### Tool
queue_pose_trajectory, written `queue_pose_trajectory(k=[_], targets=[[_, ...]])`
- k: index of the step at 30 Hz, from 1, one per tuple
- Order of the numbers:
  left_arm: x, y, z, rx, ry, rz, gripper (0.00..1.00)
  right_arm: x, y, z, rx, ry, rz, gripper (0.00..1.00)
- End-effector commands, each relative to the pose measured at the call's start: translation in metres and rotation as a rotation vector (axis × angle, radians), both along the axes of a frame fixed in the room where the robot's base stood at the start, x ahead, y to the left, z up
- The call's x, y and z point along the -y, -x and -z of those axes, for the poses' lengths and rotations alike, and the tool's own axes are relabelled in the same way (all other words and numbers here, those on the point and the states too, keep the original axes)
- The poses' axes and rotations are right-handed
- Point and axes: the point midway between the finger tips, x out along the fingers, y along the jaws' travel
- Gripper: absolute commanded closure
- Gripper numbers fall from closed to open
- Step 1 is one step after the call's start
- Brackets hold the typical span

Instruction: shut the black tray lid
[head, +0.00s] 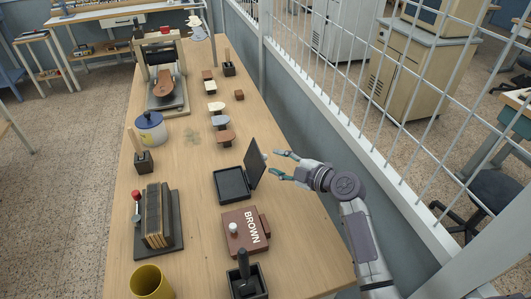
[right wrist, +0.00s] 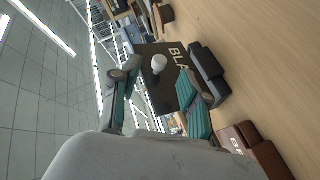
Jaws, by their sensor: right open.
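The black tray (head: 233,184) sits on the table with its lid (head: 255,162) raised, standing steeply on the tray's right side. The lid's outer face, with a white knob and partly visible white lettering, shows in the right wrist view (right wrist: 171,72). The tray's base (right wrist: 207,72) is beside it there. My right gripper (head: 274,164) is open and empty, just right of the lid, with its fingers pointing at it. In the right wrist view the knob (right wrist: 158,65) appears between the spread fingers. I cannot tell whether a finger touches the lid. My left gripper is not in view.
A shut brown box marked BROWN (head: 242,230) lies in front of the tray, with a black holder (head: 246,280) nearer. Small stamps (head: 220,122) stand behind it. A white fence (head: 360,130) runs along the right.

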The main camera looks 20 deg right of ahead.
Motion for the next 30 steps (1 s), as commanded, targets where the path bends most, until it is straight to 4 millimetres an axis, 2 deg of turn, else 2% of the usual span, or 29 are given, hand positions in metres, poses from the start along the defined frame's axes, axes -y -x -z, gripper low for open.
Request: queue_pose_trajectory(k=[3, 9, 21, 27, 29, 30], targets=[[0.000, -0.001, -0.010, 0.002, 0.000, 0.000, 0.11, -0.014, -0.020, 0.002, -0.001, -0.005, 0.000, 0.55], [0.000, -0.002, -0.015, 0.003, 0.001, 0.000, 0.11, -0.025, -0.039, 0.010, 0.000, -0.001, 0.002, 0.55], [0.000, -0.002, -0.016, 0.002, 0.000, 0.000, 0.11, -0.029, -0.045, 0.013, 0.000, 0.001, 0.001, 0.55], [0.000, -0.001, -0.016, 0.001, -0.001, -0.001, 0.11, -0.029, -0.044, 0.013, 0.000, 0.001, 0.001, 0.88], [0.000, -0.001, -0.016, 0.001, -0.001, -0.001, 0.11, -0.029, -0.044, 0.013, 0.000, 0.001, 0.001, 0.98], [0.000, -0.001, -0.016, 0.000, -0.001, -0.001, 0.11, -0.029, -0.044, 0.013, 0.000, 0.001, 0.001, 1.00]])
